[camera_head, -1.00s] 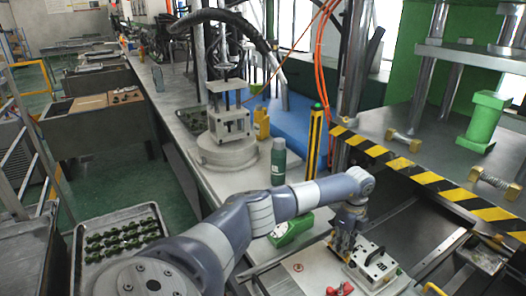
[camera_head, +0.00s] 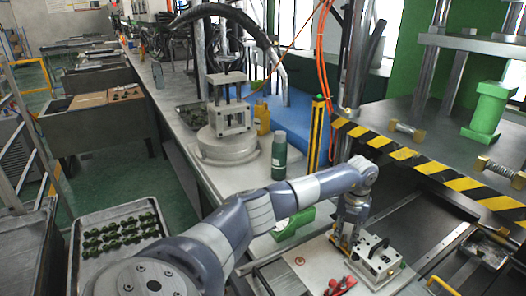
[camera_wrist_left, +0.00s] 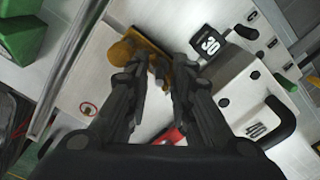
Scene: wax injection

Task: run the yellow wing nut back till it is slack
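The yellow wing nut (camera_wrist_left: 185,72) shows in the left wrist view at the fingertips of my left gripper (camera_wrist_left: 160,68), on the side of a pale metal mould (camera_wrist_left: 232,82). Part of it is hidden behind the right-hand finger. A yellow bar with a round knob (camera_wrist_left: 122,53) lies just beyond the fingers. The fingers stand apart around the nut; I see no clear contact. In the head view the left gripper (camera_head: 343,238) points down beside the mould (camera_head: 372,262), and the wing nut cannot be made out. My right gripper is not in view.
A red-handled part (camera_head: 338,287) lies in front of the mould. A green bottle (camera_head: 279,155) and a round-based fixture (camera_head: 228,148) stand on the bench behind. A press with a striped yellow-black edge (camera_head: 430,167) rises at the right. A tray of green parts (camera_head: 75,262) is at the left.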

